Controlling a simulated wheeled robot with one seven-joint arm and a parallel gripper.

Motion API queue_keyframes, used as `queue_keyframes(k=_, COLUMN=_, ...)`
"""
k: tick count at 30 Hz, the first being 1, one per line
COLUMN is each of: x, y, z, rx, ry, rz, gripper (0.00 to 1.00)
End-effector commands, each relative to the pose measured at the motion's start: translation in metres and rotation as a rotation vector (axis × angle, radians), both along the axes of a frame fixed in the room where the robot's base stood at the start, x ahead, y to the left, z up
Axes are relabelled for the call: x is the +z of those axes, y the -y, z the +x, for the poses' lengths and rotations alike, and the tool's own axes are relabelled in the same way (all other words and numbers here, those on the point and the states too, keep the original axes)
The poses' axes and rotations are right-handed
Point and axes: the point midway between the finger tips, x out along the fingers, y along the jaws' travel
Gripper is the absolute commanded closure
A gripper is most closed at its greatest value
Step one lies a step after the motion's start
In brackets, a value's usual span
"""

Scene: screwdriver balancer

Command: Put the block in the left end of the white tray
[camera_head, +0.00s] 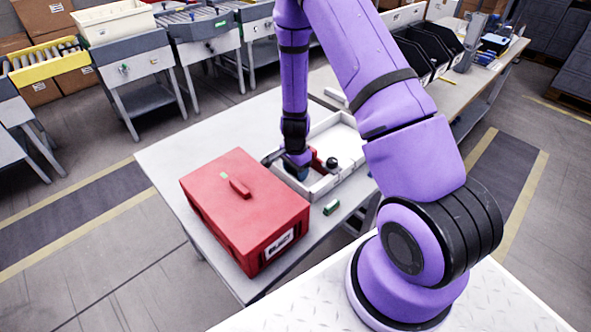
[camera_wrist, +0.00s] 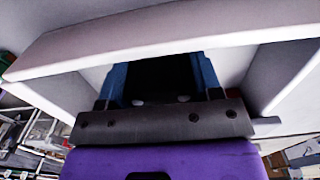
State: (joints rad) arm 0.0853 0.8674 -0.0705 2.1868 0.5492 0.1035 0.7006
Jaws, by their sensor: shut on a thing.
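The white tray (camera_head: 324,184) stands on the table behind and to the right of the red box. My gripper (camera_head: 297,168) points down at the tray's left end, its fingertips low by the tray wall. In the wrist view the tray's white wall (camera_wrist: 190,38) crosses in front of the blue fingers. My gripper (camera_wrist: 156,78) is shut on the block (camera_wrist: 158,80), a dark shape between the fingers. The block is in shadow and mostly hidden; I cannot tell if it touches the tray floor.
A red lidded box (camera_head: 240,210) stands close to the left of my gripper. A small green item (camera_head: 331,207) lies on the table in front of the tray. A dark round-ended thing (camera_head: 332,162) and a red part (camera_head: 317,160) are beside my gripper.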

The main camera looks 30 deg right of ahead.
Motion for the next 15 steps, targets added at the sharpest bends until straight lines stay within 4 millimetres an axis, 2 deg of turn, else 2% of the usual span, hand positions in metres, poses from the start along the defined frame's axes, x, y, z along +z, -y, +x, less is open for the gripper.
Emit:
queue_keyframes(k=5, x=-0.0028, y=0.0002, z=-0.0003, rx=0.0, ry=-0.001, rz=0.0, gripper=0.64)
queue_keyframes(k=6, x=-0.0029, y=0.0002, z=-0.0001, rx=0.0, ry=0.0, rz=0.0, gripper=0.36)
queue_keyframes(k=9, x=-0.0026, y=0.0002, z=-0.0001, rx=0.0, ry=0.0, rz=0.0, gripper=0.16)
queue_keyframes(k=15, x=-0.0025, y=0.0002, z=-0.0001, rx=0.0, ry=0.0, rz=0.0, gripper=0.16)
